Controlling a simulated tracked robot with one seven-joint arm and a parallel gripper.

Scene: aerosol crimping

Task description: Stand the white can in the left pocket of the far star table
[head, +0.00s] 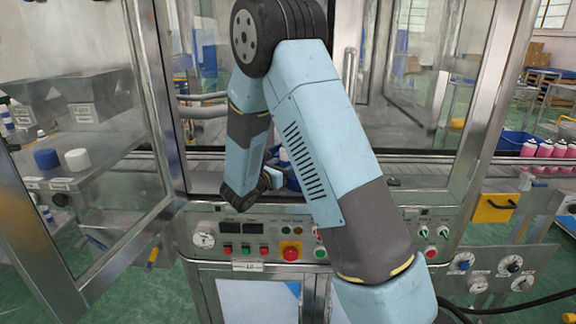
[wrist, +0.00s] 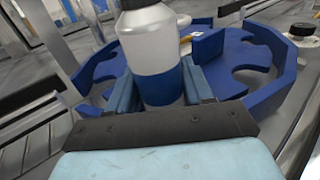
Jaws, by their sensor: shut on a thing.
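My gripper (wrist: 160,92) is shut on the white can (wrist: 152,45) in the wrist view, one finger on each side. The can is white above with a blue lower part, looks upright, and its top is cut off by the picture edge. The blue star table (wrist: 262,48) spreads behind and to both sides of the can, with curved pockets. The can's base is hidden behind my gripper, so I cannot tell whether it is in a pocket or above one. In the head view my arm hides the can and most of the gripper area.
In the wrist view a black-topped round object (wrist: 301,30) stands right of the star table, and metal rails run along both sides. In the head view a control panel (head: 250,240) and metal door frames surround my arm. Pink cans (head: 545,149) stand at the right.

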